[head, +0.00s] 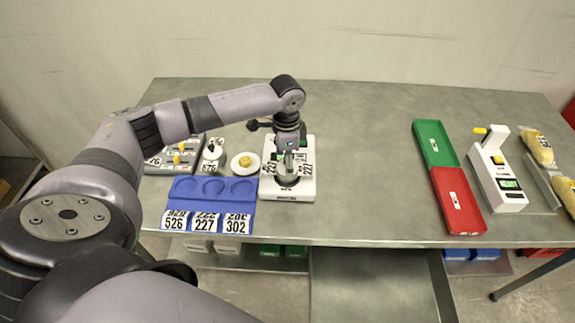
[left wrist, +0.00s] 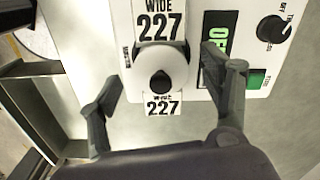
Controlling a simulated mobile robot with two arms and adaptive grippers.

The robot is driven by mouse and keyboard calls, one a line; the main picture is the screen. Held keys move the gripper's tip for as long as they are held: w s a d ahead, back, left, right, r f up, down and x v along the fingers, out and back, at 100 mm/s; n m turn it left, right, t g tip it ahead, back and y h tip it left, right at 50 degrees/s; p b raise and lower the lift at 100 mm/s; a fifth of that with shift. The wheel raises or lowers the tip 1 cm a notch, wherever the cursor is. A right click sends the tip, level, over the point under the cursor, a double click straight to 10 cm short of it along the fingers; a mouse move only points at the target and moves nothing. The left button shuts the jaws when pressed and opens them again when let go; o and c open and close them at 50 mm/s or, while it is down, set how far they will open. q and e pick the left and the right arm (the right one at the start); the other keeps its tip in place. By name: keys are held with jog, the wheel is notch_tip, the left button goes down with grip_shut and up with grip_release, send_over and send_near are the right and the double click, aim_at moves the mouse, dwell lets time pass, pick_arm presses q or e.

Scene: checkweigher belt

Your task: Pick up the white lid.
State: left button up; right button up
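A white round lid-like piece with a dark knob (left wrist: 161,70) shows in the left wrist view, between labels reading WIDE 227, over a white scale-like unit (left wrist: 80,30). My left gripper (left wrist: 166,90) is open, with its fingers apart on either side of the white piece and no clear contact. In the head view my left gripper (head: 288,178) hangs over the white unit (head: 290,194) and hides most of the piece. Another white disc with a yellow centre (head: 245,163) lies left of the unit. A small white piece with a dark top (head: 213,150) stands further left. My right gripper is not in view.
A blue tray (head: 243,211) with round wells and number cards lies in front on the left. A grey block with yellow pegs (head: 160,168) is behind it. Green (head: 434,144) and red (head: 459,205) trays and a white device (head: 497,170) are right. The middle table is clear.

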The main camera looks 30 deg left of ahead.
pick_arm(q)
jog(key=c, duration=0.8)
jog(key=shift+r, duration=0.15)
